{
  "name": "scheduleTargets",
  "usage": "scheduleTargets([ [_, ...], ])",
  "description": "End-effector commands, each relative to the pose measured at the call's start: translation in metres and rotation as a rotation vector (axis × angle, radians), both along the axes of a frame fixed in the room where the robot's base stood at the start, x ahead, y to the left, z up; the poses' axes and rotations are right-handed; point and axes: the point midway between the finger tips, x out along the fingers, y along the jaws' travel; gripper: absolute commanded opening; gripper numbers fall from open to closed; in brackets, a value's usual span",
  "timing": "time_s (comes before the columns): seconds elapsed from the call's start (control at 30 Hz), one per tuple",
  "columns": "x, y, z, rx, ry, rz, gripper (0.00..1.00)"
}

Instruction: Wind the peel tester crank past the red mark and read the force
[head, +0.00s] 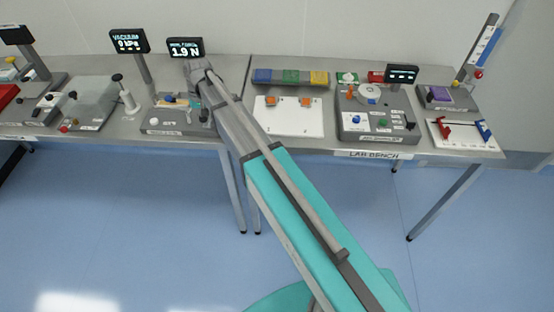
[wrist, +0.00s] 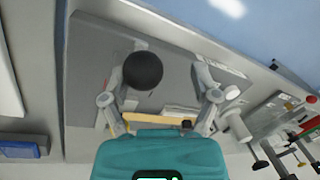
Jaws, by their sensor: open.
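The peel tester is a grey box (head: 165,125) on the bench, left of centre in the head view. It also fills the middle of the wrist view (wrist: 85,75). Its display (head: 185,48) reads 1.9 N. A round black knob (wrist: 143,71), seemingly the crank's handle, stands up from it in the wrist view. My gripper (wrist: 154,82) is open, with one finger on each side of the knob. I cannot tell whether either finger touches it. A tan strip (wrist: 160,119) lies partly behind my gripper's teal body.
Left of the tester stand a white spool (head: 128,102) and a grey sloped unit (head: 90,103) under a vacuum display (head: 129,41). To its right are a white board (head: 288,125) with orange blocks and a grey machine (head: 350,126). The blue floor is clear.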

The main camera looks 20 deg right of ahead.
Motion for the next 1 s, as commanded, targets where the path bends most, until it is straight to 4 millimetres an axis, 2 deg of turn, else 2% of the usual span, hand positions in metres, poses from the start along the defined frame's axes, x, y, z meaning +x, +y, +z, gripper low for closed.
scheduleTargets([
  [0.63,0.014,0.011,0.0,0.001,0.001,-0.408,0.78],
  [0.7,0.014,0.009,0.011,0.001,0.001,-0.405,0.78],
  [1.0,0.013,0.004,0.036,0.001,0.001,-0.402,0.78],
])
